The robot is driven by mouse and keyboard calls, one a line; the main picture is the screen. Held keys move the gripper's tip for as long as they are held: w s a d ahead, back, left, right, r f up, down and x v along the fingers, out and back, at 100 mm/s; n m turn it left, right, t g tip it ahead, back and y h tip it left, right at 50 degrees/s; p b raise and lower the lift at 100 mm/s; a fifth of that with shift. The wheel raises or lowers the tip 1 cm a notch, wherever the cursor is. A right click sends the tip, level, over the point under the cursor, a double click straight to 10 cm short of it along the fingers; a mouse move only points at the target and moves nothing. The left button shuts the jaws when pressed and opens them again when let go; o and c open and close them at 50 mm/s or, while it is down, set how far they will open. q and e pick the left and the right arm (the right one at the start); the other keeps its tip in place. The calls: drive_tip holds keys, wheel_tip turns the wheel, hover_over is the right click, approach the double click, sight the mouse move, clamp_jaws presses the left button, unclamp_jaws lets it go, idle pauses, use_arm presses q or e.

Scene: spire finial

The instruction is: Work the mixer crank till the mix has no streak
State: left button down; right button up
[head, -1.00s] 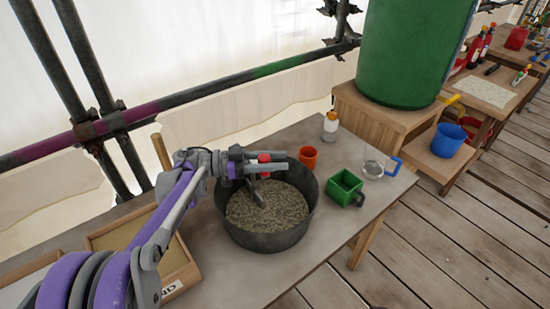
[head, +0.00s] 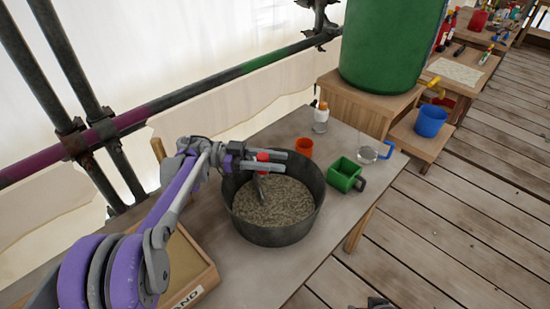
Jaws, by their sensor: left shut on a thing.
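The mixing tub (head: 272,236) is a round dark grey bucket on the table, holding a grey-brown speckled mix (head: 275,203). I see no clear streak in the mix at this size. My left gripper (head: 272,161) is over the tub's back left rim, shut on the red crank grip (head: 263,156). A grey paddle (head: 261,189) slants down from below the gripper into the mix. The rest of the crank is hidden by the gripper. A small dark part at the bottom edge may be my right gripper (head: 374,303); its fingers cannot be made out.
An orange cup (head: 304,148), a white bottle with an orange cap (head: 321,118), a green box-shaped scoop (head: 344,174) and a clear blue-handled jug (head: 370,153) stand right of the tub. A wooden sand tray (head: 205,277) lies front left. Scaffold poles (head: 150,117) run behind.

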use_arm(q)
drive_tip(key=shift+s+a+m+g, duration=0.15)
drive_tip(key=shift+a+m+g, duration=0.15)
drive_tip(key=shift+g, duration=0.25)
drive_tip(key=shift+s+a+m+g, duration=0.15)
drive_tip(key=shift+m+g, duration=0.25)
drive_tip(key=shift+g, duration=0.15)
drive_tip(key=c, duration=0.5)
unclamp_jaws()
drive_tip(key=shift+r, duration=0.1)
wheel_tip(320, 180, up, 10)
drive_tip(key=p, duration=0.1)
